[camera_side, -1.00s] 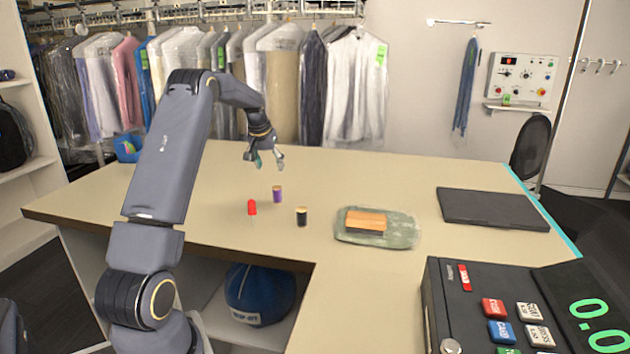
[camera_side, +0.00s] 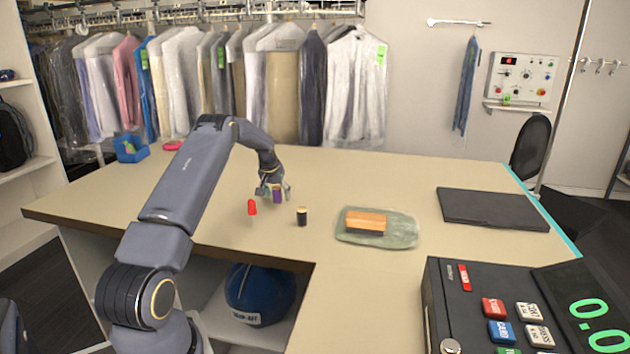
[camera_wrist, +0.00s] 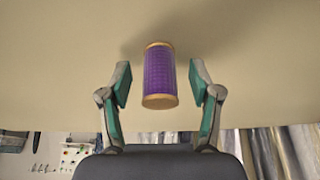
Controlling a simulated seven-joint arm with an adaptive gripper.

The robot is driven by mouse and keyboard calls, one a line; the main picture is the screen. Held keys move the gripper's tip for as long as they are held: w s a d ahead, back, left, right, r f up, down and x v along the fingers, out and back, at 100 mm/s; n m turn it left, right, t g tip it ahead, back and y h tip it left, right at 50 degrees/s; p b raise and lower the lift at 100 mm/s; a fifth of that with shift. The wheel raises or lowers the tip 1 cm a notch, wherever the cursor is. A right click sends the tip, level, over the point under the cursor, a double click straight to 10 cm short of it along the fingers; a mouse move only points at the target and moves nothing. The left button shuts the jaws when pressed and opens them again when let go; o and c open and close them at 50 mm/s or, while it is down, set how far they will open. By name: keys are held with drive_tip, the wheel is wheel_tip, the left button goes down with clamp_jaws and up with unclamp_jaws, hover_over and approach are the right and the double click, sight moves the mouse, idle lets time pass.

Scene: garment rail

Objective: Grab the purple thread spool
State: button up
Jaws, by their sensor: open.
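The purple thread spool (camera_side: 277,196) stands upright on the tabletop, between the red and dark spools in the side view. In the wrist view the purple spool (camera_wrist: 160,75), with tan ends, sits between the fingers of my gripper (camera_wrist: 160,85). There is a visible gap on both sides of it. In the side view my gripper (camera_side: 274,193) is low at the spool, its fingers open around it and partly covering it. It holds nothing.
A red thread spool (camera_side: 252,207) stands close to the left, and a dark spool (camera_side: 302,216) to the right. A blue bin (camera_side: 131,149) stands at the back left.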

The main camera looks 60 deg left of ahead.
drive_tip(key=c, duration=1)
drive_tip(key=shift+r, duration=0.1)
